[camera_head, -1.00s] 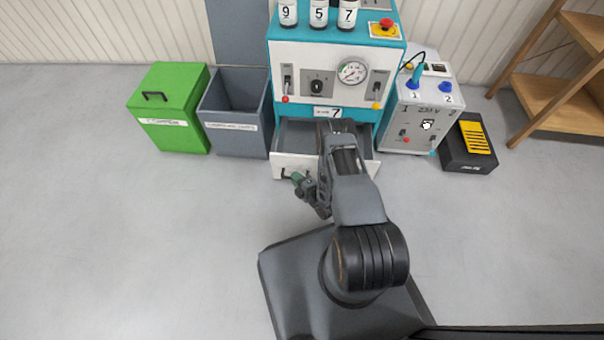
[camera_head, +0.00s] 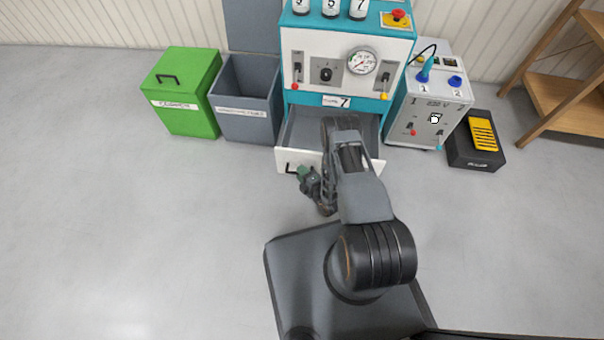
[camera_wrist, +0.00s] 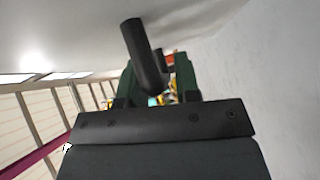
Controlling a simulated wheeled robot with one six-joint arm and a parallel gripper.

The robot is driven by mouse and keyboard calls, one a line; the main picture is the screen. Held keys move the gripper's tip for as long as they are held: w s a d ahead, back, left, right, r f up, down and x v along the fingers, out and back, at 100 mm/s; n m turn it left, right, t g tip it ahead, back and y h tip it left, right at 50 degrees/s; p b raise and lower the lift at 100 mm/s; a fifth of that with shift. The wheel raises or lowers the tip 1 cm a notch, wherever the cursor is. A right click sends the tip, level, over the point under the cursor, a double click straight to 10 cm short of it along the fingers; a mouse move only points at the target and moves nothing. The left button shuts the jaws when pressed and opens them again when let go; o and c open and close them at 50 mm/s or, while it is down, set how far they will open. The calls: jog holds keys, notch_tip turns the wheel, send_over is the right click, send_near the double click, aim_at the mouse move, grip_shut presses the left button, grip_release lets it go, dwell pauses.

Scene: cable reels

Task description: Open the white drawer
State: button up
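The white drawer (camera_head: 352,164) stands pulled out from the bottom of the teal and white machine (camera_head: 307,46), and its grey inside shows. Its dark handle (camera_head: 291,169) is on the left part of the front. My gripper (camera_head: 305,174) is at the handle, just in front of the drawer front, and my arm covers the middle of the drawer. In the wrist view a black bar (camera_wrist: 143,52), seemingly the handle, passes between my green fingers (camera_wrist: 157,90). The fingers stand apart, with a gap beside the bar. Contact with the bar is unclear.
A green box (camera_head: 183,92) and an open grey bin (camera_head: 245,118) stand left of the machine. A white 230 V unit (camera_head: 428,110) and a black and yellow box (camera_head: 475,142) stand to its right. A wooden shelf (camera_head: 560,75) is at the far right. The floor around my base is clear.

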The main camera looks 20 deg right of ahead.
jog(key=shift+o, duration=0.8)
jog(key=shift+a, duration=0.25)
jog(key=shift+r, duration=0.3)
notch_tip(320, 180, up, 2)
jog(key=shift+r+p, duration=0.25)
jog(key=shift+p, duration=0.6)
jog(key=o, duration=0.8)
jog(key=s+r+p, duration=0.1)
jog(key=r, duration=0.1)
jog(key=s+r+p, duration=0.1)
jog(key=s+r, duration=0.1)
jog(key=s+r+p, duration=0.1)
jog(key=r+p, duration=0.1)
jog(key=shift+s+d+r, duration=0.25)
jog(key=shift+r, duration=0.05)
jog(key=shift+c, duration=0.2)
jog(key=shift+s+d+r+p, duration=0.1)
jog(key=shift+s+r+p, duration=0.15)
jog(key=shift+s, duration=0.35)
jog(key=shift+s+d+r+p, duration=0.1)
jog(key=shift+s+r, duration=0.25)
jog(key=shift+s, duration=0.2)
jog(key=c, duration=0.8)
jog(key=shift+o, duration=0.2)
jog(key=s+r+p, duration=0.1)
jog(key=s+r, duration=0.1)
jog(key=s, duration=0.5)
jog(key=shift+s+a+p, duration=0.15)
jog(key=shift+p, duration=0.25)
jog(key=shift+r, duration=0.1)
